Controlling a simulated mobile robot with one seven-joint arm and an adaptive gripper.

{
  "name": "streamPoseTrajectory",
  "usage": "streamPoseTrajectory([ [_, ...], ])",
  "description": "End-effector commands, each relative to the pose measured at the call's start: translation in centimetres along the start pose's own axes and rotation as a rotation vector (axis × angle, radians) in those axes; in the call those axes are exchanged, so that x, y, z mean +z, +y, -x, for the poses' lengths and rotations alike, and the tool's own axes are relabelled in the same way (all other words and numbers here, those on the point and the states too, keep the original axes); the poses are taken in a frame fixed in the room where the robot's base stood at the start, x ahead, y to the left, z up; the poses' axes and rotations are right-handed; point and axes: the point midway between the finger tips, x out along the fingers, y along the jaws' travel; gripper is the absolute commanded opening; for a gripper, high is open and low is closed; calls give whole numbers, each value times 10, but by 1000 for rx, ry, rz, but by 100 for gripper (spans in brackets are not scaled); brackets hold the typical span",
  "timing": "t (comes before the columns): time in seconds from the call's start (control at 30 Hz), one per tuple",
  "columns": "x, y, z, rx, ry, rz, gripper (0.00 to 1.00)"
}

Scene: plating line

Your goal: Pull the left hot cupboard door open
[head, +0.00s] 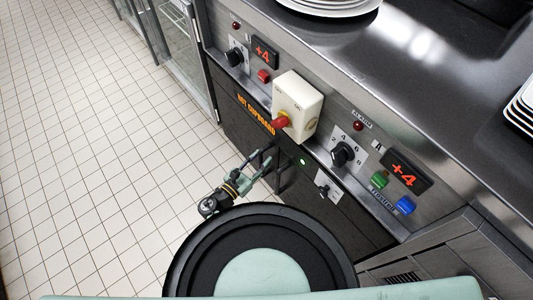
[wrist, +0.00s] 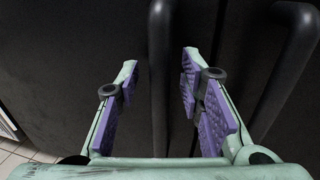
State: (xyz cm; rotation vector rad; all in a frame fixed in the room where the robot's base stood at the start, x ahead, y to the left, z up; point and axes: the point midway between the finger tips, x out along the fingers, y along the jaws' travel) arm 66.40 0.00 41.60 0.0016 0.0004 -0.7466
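The hot cupboard's left door (head: 237,122) is a dark panel below the orange "HOT CUPBOARD" lettering, and it looks shut. Its black vertical bar handle (wrist: 160,85) stands between my two fingers in the wrist view. My gripper (wrist: 160,62) is open, with a purple-padded finger on each side of the handle. The right door's handle (wrist: 288,70) stands to the right of my gripper.
A control panel with a white switch box (head: 297,105), knobs and buttons runs above the doors. Plates (head: 330,6) stand on the steel counter (head: 430,75). Glass-fronted cabinets (head: 182,45) stand beyond the cupboard. The tiled floor (head: 90,150) to the left is clear.

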Motion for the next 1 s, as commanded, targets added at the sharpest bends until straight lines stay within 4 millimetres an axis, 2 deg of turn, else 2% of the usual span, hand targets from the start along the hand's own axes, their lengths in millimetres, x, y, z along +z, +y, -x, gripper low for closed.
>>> streamPoseTrajectory([
  [0.33,0,0,1,1,0,0,35],
  [0.87,0,0,1,1,0,0,0],
  [1.0,0,0,1,1,0,0,0],
])
